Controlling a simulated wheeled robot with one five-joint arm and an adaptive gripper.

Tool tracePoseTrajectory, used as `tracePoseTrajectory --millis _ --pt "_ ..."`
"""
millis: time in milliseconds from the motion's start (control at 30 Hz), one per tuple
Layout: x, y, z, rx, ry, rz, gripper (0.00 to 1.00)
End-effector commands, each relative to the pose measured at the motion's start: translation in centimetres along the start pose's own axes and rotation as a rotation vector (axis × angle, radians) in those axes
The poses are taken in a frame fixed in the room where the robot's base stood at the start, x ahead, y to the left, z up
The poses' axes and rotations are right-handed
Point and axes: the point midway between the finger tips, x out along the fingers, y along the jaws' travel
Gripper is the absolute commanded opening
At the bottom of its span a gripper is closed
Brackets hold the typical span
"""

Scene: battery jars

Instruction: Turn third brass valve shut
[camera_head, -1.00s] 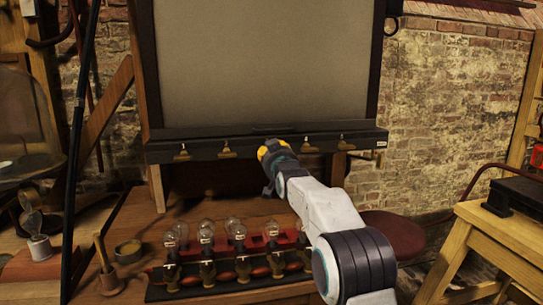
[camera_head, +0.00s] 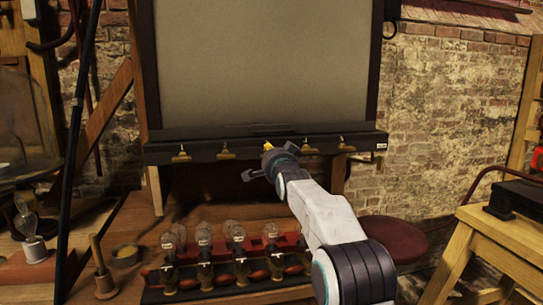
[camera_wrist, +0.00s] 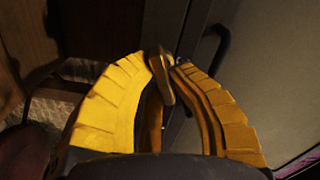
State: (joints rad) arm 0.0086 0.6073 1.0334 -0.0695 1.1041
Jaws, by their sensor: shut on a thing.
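Several brass valves hang along the black ledge (camera_head: 215,150) under a large grey panel. The first valve (camera_head: 181,156) and second valve (camera_head: 226,153) are left of my gripper (camera_head: 268,147), and two more are to its right. My gripper is at the middle position, the third from the left, and covers that valve in the head view. In the wrist view, the yellow fingers of my gripper (camera_wrist: 162,62) are closed around the brass handle of the third valve (camera_wrist: 161,80). The handle's exact angle is hard to tell.
A rack of glass jars (camera_head: 238,240) with reddish parts stands on the wooden bench below my arm. A wooden-handled tool (camera_head: 101,270) and a small dish (camera_head: 126,255) are left of it. A round red stool (camera_head: 393,235) and wooden table (camera_head: 490,225) are at right.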

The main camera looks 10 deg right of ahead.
Motion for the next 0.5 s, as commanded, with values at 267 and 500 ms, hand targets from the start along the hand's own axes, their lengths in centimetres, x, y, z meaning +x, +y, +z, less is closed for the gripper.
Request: tracePoseTrajectory --millis 267,500 --pt "-0.01 -0.07 0.18 0.234 -0.001 -0.004 0.0" --pt "-0.02 -0.03 0.25 0.378 -0.002 -0.004 0.0"
